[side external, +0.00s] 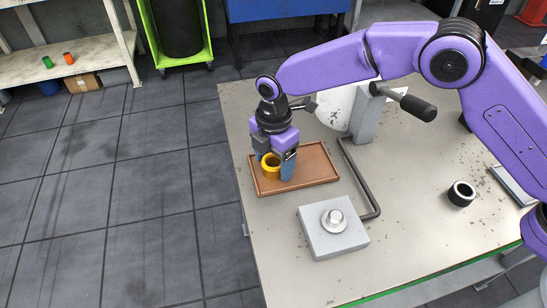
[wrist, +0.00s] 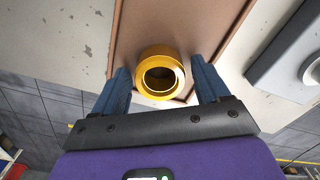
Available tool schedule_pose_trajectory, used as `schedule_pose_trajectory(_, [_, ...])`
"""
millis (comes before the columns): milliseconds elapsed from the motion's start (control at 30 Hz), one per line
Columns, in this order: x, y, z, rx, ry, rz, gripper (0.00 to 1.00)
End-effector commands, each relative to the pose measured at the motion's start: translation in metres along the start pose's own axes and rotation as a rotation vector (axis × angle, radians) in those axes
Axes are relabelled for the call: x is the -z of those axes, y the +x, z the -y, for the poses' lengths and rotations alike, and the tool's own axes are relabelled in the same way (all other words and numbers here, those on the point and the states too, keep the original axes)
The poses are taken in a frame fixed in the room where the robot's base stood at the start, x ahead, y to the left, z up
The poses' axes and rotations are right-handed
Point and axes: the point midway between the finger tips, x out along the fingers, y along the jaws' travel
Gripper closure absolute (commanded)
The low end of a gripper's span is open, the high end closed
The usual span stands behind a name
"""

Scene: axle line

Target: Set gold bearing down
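The gold bearing (side external: 271,168) is a short yellow ring, seen at the left part of the brown tray (side external: 318,176). It also shows in the wrist view (wrist: 160,74), between the two blue fingers. My gripper (side external: 277,167) is low over the tray with its fingers on both sides of the bearing. In the wrist view my gripper (wrist: 160,80) shows a narrow gap between each finger and the ring, so it looks open. The bearing seems to be at the tray floor, but its underside is hidden.
A grey block with a round metal boss (side external: 334,222) stands in front of the tray. A bent dark bar (side external: 355,180) and a grey post with a black handle (side external: 405,101) are to the right. A black ring (side external: 461,193) lies further right. The table's left edge is close to the tray.

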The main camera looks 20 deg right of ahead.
Motion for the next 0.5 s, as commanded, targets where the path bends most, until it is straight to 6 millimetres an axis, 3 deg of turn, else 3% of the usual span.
schedule_pose_trajectory(267, [0.0, -0.004, 0.0, -0.001, 0.0, 0.0, 0.25])
schedule_pose_trajectory(500, [0.0, -0.039, -0.001, -0.006, 0.0, -0.002, 0.25])
